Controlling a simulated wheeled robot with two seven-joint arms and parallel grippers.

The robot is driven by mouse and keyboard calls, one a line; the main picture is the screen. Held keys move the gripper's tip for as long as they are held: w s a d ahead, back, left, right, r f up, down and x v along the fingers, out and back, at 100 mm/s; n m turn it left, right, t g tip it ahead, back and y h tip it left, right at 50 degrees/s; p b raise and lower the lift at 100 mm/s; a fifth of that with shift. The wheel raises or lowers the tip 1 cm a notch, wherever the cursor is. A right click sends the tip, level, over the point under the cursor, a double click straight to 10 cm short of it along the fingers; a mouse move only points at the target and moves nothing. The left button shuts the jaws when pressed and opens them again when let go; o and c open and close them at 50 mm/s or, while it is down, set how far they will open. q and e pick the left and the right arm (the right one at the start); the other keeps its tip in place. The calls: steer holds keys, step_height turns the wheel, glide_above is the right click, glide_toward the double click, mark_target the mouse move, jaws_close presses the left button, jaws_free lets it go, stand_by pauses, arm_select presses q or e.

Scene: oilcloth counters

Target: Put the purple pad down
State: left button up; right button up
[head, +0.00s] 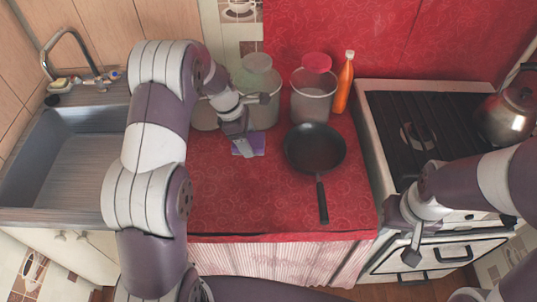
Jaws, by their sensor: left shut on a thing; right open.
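The purple pad (253,143) is a small flat piece at the middle left of the red counter (250,200), left of the frying pan. My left gripper (243,146) reaches down over it from the back left and is shut on it. The fingers cover part of the pad. I cannot tell whether the pad touches the counter or is held just above it. My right gripper (410,245) is open and empty in front of the stove, right of the counter.
A black frying pan (314,147) lies right of the pad, handle toward the front edge. The front of the counter is clear. A sink (65,160) is left; a kettle (505,115) sits on the stove (430,105).

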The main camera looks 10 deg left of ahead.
arm_select(q)
glide_above(220, 186)
steer(key=a, duration=0.1)
steer(key=shift+n, duration=0.3)
step_height(220, 186, down, 6)
steer(key=shift+w+f, duration=0.1)
steer(key=shift+f, duration=0.1)
steer(key=shift+s+a+f, duration=0.1)
steer(key=shift+s+f, duration=0.1)
steer(key=shift+f, duration=0.05)
steer(key=shift+w+f, duration=0.1)
steer(key=shift+f, duration=1.85)
steer(key=shift+f, duration=0.15)
steer(key=o, duration=1)
